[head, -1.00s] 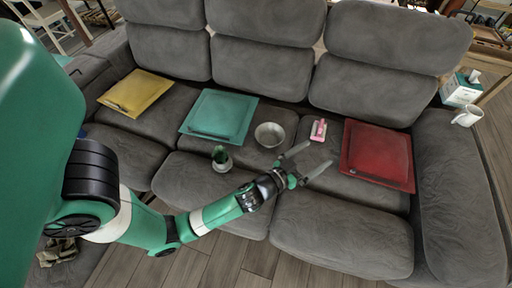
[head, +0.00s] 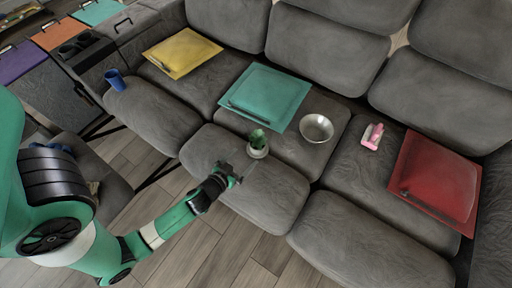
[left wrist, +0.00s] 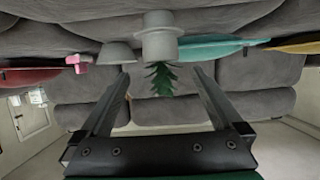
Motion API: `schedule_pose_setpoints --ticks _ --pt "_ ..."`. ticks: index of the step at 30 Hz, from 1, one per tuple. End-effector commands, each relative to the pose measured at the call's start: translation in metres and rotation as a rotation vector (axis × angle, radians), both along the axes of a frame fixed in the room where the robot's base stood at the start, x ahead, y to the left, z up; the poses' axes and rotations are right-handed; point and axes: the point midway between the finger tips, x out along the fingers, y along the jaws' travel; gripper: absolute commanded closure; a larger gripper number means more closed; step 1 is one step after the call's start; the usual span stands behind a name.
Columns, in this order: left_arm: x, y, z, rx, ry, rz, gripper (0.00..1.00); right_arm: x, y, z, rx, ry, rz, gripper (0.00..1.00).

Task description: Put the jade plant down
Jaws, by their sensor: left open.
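The jade plant (head: 257,142), green leaves in a small pale pot, stands upright on the grey sofa seat, in front of the teal tray and left of the metal bowl. My left gripper (head: 236,172) is just to the front left of the pot, open and empty. In the left wrist view, which is upside down, the pot (left wrist: 160,42) and leaves (left wrist: 162,80) show beyond the gap between my two spread fingers (left wrist: 161,73). The gripper appears apart from the plant. My right gripper is not in view.
A teal tray (head: 268,92), a yellow tray (head: 180,55), a metal bowl (head: 316,128), a pink-and-white item (head: 373,136) and a red tray (head: 436,175) lie on the sofa. A blue cup (head: 115,80) stands at left. The front seat cushions (head: 365,250) are bare.

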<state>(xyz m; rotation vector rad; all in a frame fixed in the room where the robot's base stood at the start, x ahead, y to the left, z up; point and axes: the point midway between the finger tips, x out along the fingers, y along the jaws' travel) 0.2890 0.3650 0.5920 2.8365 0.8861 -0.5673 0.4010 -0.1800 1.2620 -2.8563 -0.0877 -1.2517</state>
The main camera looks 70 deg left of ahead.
Motion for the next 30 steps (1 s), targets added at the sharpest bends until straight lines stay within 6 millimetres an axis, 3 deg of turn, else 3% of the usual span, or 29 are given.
schedule_pose_setpoints --ticks 9,17,24,30 --pt "0.042 0.029 -0.02 0.001 -0.003 0.002 0.0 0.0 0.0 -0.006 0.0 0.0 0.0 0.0" --pt "0.051 0.036 -0.026 0.0 -0.002 0.0 0.0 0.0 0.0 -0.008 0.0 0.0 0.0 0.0" --pt "0.08 0.057 -0.043 0.0 -0.004 0.001 0.0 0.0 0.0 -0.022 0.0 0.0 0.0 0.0" --pt "0.085 0.06 -0.044 0.001 -0.002 -0.001 0.0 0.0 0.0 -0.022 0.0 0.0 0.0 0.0"
